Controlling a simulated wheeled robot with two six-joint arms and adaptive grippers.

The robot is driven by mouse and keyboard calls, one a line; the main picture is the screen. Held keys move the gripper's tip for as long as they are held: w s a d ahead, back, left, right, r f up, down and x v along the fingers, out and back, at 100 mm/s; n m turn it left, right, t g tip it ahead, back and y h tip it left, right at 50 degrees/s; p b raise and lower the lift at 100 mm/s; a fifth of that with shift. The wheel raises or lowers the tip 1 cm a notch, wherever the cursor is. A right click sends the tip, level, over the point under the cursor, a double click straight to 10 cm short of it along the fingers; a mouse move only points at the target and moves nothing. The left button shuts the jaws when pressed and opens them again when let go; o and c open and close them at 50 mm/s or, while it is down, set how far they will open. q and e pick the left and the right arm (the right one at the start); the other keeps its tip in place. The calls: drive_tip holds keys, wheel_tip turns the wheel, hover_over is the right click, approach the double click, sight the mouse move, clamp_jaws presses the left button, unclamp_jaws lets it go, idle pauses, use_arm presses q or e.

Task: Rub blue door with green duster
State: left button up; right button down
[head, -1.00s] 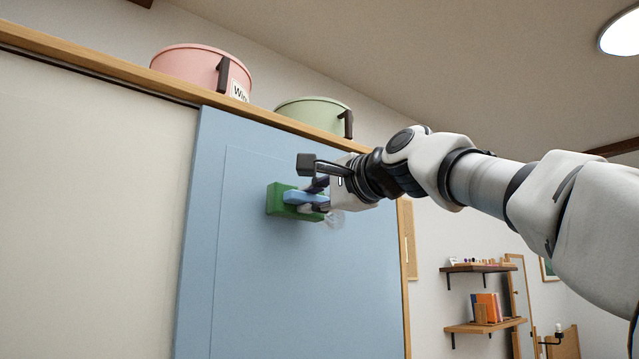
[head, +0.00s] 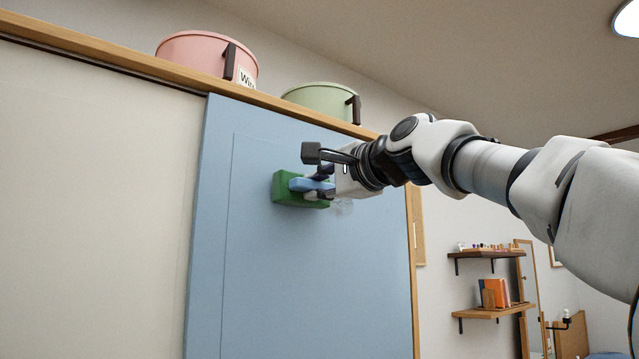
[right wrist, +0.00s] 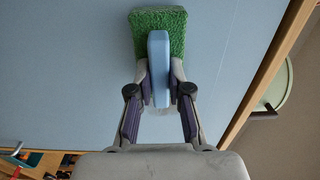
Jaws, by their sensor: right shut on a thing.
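The blue door (head: 300,270) is a flat sliding panel that fills the middle of the head view; it is also behind everything in the right wrist view (right wrist: 60,70). The green duster (head: 284,189) has a fuzzy green pad and a light blue handle, and its pad lies at the door's upper part, seemingly against the surface. My right gripper (head: 322,185) is shut on the blue handle. In the right wrist view the fingers (right wrist: 160,85) close on both sides of the handle, with the green pad (right wrist: 175,30) beyond them. My left gripper is out of view.
A pink tub (head: 200,60) and a pale green tub (head: 320,100) stand on top of the wooden-edged cabinet. A cream panel (head: 90,200) is left of the door. Wall shelves (head: 485,312) are at the right. The door's lower part is clear.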

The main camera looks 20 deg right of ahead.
drive_tip(key=shift+w+a, duration=0.15)
drive_tip(key=shift+w, duration=0.3)
